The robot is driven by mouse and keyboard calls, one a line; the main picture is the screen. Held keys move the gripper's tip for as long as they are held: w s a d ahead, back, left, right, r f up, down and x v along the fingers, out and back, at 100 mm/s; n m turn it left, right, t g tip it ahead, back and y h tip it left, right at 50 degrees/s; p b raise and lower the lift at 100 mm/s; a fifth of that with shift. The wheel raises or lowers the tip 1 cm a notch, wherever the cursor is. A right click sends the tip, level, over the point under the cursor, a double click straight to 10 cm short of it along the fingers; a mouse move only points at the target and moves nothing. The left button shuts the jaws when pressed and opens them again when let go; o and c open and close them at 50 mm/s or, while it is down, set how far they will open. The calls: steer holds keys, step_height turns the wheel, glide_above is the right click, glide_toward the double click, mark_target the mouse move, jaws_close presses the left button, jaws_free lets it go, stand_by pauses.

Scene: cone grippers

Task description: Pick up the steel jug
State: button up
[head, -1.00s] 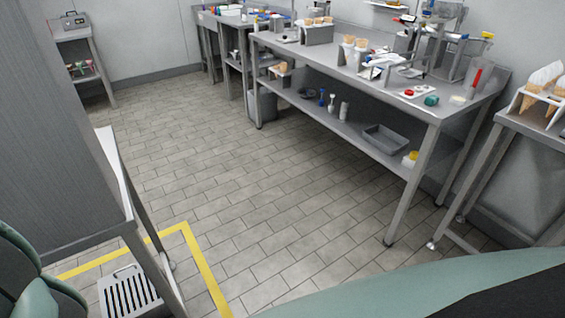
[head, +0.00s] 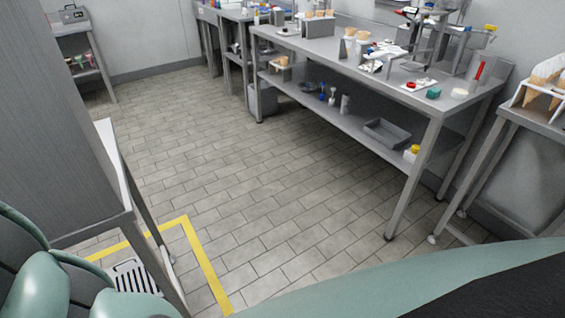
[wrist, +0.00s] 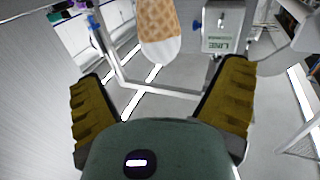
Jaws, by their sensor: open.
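I cannot make out a steel jug for certain in either view; the small items on the benches are too small to tell. My gripper (wrist: 160,76) shows in the wrist view with its two ridged, yellow-brown fingers spread wide apart. It is open, with nothing held between the fingers.
A long steel bench (head: 340,50) with cone holders and small items runs along the right. Its lower shelf holds a grey tray (head: 386,134). A tall grey cabinet (head: 60,130) stands close at left. Open tiled floor (head: 240,180) lies between. A large cone (wrist: 160,32) shows beyond my gripper.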

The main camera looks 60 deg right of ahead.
steer(key=shift+v, duration=1.4)
